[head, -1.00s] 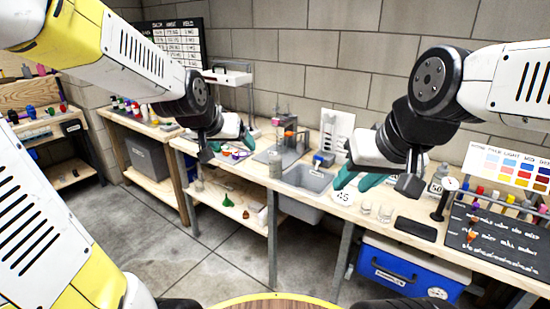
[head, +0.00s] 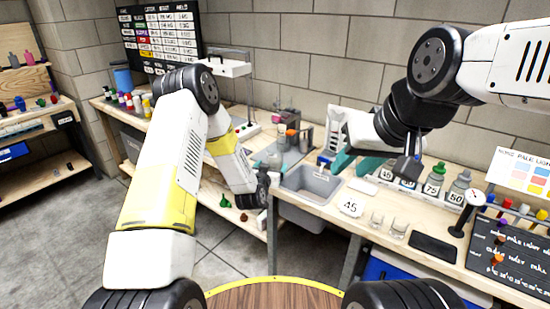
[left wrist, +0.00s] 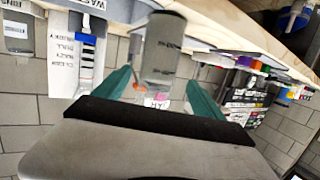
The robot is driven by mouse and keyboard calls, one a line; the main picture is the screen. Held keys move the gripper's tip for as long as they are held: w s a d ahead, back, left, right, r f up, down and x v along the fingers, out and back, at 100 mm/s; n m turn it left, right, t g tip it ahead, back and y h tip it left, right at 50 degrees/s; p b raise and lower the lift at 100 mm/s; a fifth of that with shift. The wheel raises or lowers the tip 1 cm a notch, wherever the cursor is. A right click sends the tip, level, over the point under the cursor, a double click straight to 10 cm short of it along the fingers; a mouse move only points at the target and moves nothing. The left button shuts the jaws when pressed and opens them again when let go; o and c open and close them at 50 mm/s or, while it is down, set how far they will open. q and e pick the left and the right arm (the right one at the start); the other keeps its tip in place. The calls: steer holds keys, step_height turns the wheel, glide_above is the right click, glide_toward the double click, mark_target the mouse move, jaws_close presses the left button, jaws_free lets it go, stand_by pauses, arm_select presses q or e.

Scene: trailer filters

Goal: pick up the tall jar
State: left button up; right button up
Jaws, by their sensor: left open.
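The tall jar (left wrist: 163,48), a grey see-through cylinder, stands between the two teal fingers of my left gripper (left wrist: 160,92) in the left wrist view, which appears upside down. The fingers are apart, with gaps beside the jar. In the head view the jar (head: 274,160) shows small at the bench's front edge, left of the sink. My left gripper (head: 271,165) is there, mostly hidden behind its own wrist. My right gripper (head: 357,163) hangs over the bench, right of the sink, with its teal fingers apart and nothing visible between them.
The sink (head: 312,183) is right of the jar. A white raised stand (head: 228,68) is behind my left arm.

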arm_select(q)
steer(key=x, duration=0.8)
steer(key=shift+d+r, duration=0.15)
steer(key=shift+r, duration=0.1)
jaws_close()
